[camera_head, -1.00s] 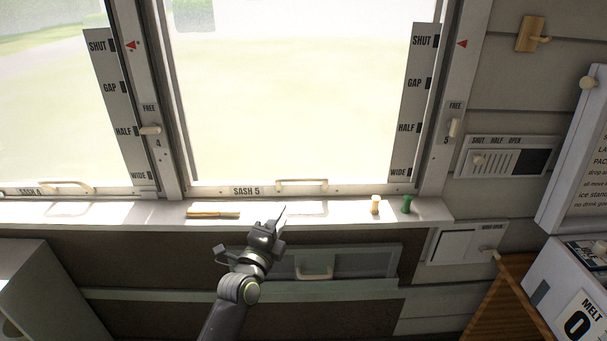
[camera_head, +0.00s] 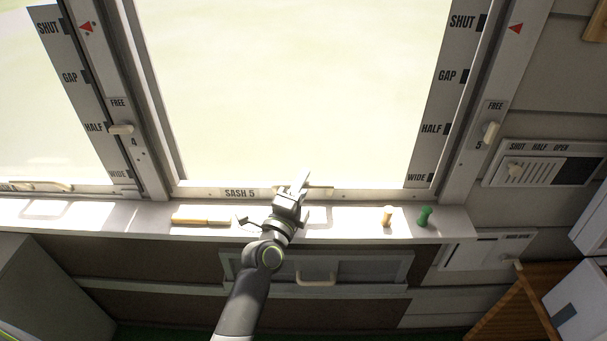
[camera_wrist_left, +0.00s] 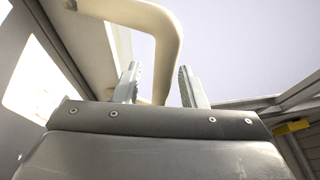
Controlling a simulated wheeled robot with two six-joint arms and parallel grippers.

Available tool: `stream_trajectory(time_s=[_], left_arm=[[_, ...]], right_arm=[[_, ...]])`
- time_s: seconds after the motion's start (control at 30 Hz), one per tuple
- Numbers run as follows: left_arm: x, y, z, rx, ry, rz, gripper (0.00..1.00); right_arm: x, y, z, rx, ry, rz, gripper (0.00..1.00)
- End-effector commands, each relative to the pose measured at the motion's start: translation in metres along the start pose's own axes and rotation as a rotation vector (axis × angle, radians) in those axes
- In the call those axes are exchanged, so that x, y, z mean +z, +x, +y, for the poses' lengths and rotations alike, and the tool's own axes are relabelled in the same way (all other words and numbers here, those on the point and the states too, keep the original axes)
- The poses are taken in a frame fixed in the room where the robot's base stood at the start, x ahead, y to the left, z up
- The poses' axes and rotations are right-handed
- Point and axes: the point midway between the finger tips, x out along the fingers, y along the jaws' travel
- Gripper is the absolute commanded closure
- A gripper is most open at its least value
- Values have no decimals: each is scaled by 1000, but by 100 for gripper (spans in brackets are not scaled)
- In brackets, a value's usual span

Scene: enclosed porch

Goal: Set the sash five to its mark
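Sash five's bottom rail (camera_head: 240,193) is labelled SASH 5, and its cream handle (camera_head: 320,190) is near the rail's middle. The handle also shows large in the left wrist view (camera_wrist_left: 160,35). My left gripper (camera_head: 302,182) is at the handle and covers part of it. Its fingers (camera_wrist_left: 162,85) stand apart, with the handle bar seen between them. A scale strip (camera_head: 447,100) on the sash's right reads SHUT, GAP, HALF, WIDE. A red triangle (camera_head: 516,28) on the right post is about level with SHUT. Post 5's cream catch (camera_head: 491,132) is below FREE. My right gripper is not in view.
On the sill (camera_head: 350,232) are a wooden stick (camera_head: 203,220), a cream peg (camera_head: 388,215) and a green peg (camera_head: 425,216). A drawer (camera_head: 350,268) is below. Sash four's catch (camera_head: 121,129) is on the left post. A slider vent (camera_head: 545,165) is at right.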

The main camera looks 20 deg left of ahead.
Motion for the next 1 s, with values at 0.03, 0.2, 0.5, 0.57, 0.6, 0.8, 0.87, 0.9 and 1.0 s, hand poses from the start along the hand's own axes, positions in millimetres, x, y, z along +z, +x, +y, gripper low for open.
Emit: stream_trajectory(time_s=[0.03,0.2,0.5,0.57,0.6,0.8,0.87,0.9,1.0], left_arm=[[0,0,0,0,-1,0,62],[-1,0,0,0,-1,0,62],[-1,0,0,0,-1,0,90],[-1,0,0,0,-1,0,98],[-1,0,0,0,-1,0,100],[-1,0,0,0,-1,0,100],[0,0,-1,0,0,0,100],[0,0,-2,0,0,0,100],[0,2,-10,-2,0,0,100]], right_arm=[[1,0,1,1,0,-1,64],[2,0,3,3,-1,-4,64],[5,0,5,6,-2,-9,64],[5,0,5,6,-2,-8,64],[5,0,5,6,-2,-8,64],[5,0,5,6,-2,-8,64],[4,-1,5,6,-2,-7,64],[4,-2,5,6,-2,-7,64],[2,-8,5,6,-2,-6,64]])
